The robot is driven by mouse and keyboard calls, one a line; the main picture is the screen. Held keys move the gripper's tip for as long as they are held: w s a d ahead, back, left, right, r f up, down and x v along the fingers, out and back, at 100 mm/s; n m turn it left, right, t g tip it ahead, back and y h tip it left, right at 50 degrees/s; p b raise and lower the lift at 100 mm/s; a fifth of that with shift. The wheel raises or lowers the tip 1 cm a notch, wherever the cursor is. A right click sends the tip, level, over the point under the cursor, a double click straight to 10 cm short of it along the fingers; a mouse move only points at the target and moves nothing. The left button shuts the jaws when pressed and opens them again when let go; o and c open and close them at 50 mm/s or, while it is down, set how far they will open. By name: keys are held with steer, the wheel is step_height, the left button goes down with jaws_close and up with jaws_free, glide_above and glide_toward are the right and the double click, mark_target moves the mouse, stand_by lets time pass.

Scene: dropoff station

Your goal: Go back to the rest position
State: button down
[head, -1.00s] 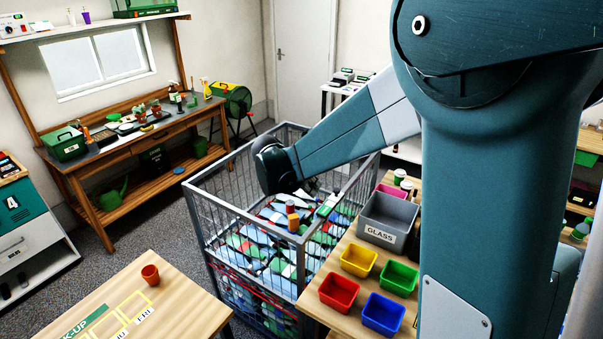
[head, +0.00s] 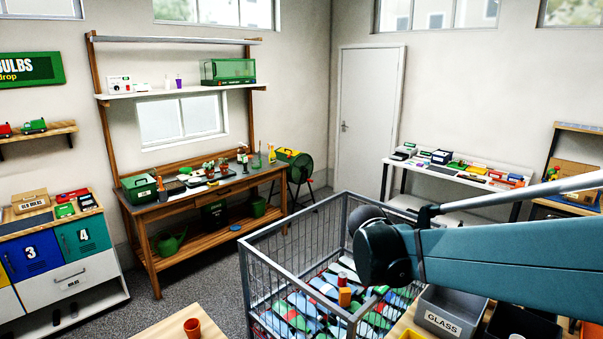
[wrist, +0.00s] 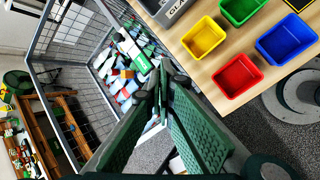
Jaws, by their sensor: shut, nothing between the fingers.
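My gripper (wrist: 158,88) shows in the wrist view with its two dark green fingers converging to their tips. It is shut and holds nothing. It hangs above the near side of the wire cage (wrist: 44,60), close to the edge of the wooden table with the coloured bins. In the head view my arm reaches in from the right and ends over the wire cage (head: 262,262). The fingers are hidden behind the arm's end there.
The cage is full of mixed bottles and boxes (head: 300,315). Beside it are the grey GLASS bin (head: 446,312) and red (wrist: 238,76), yellow (wrist: 204,38) and blue (wrist: 288,45) bins. A terracotta pot (head: 193,328) stands on the near table. A workbench (head: 170,208) stands at the back wall.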

steer(key=s+a+f+m+t+y+b, duration=0.1)
steer(key=s+f+m+y+b, duration=0.1)
steer(key=s+m, duration=0.7)
steer(key=s+a+f+m+t+y+b, duration=0.1)
steer(key=s+f+m+b, duration=0.3)
steer(key=s, duration=1.3)
steer(key=shift+f+m+y+b, duration=0.15)
steer(key=shift+m+y+b, duration=0.4)
steer(key=shift+m, duration=1.85)
steer(key=shift+s, duration=0.1)
